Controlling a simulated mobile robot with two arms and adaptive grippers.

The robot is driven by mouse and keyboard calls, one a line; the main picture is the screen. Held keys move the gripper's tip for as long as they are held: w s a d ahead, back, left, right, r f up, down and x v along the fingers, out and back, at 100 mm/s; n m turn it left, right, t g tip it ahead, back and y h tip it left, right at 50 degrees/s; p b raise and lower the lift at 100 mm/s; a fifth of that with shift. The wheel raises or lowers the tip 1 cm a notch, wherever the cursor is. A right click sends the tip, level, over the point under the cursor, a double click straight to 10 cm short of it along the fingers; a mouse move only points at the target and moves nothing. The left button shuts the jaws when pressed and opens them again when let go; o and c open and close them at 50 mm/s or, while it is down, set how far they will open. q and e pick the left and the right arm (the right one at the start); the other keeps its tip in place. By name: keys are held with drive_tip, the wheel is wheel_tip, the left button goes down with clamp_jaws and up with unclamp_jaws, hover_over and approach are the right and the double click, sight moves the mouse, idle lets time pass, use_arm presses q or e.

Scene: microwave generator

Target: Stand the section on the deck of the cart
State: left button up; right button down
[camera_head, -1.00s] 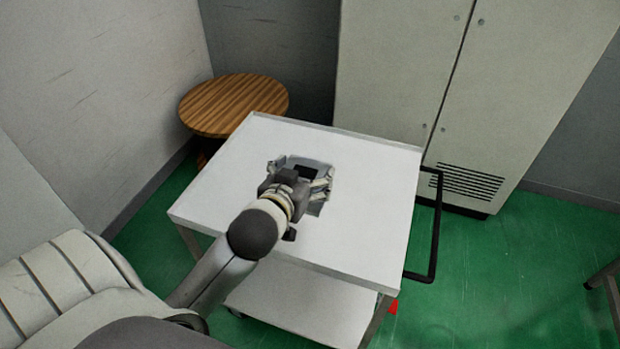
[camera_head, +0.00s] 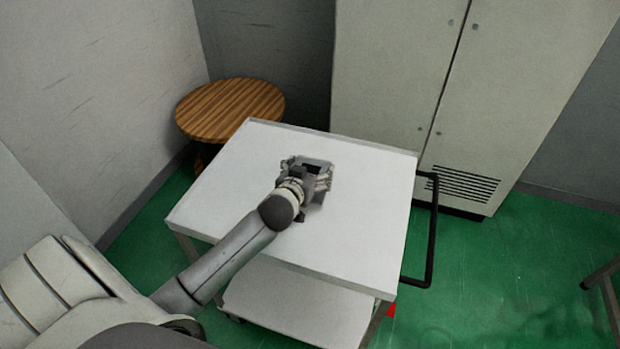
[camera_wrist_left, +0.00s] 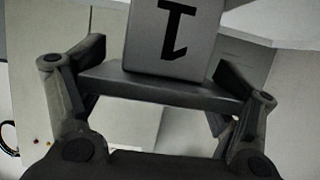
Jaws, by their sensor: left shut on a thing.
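The section is a grey metal piece (camera_head: 322,162) with a dark opening in its top, over the middle of the white cart deck (camera_head: 372,200). My left gripper (camera_head: 312,180) is shut on it from the near side. In the left wrist view the section (camera_wrist_left: 172,30) shows a grey face with a black mark and a flange-like plate between the fingers (camera_wrist_left: 158,88). The arm and gripper hide its lower part. I cannot tell whether its underside touches the deck. My right gripper is in neither view.
The deck around the section is bare. A black handle (camera_head: 433,235) is on the cart's right side. A round wooden table (camera_head: 230,108) stands behind left, and a tall grey cabinet (camera_head: 395,75) stands behind the cart.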

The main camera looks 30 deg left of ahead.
use_arm(q)
drive_tip(key=shift+w+f, duration=0.15)
drive_tip(key=shift+f, duration=1.5)
drive_tip(key=shift+f, duration=0.15)
drive_tip(key=o, duration=1.2)
drive_tip(key=shift+o, duration=0.2)
drive_tip(key=v, duration=1.2)
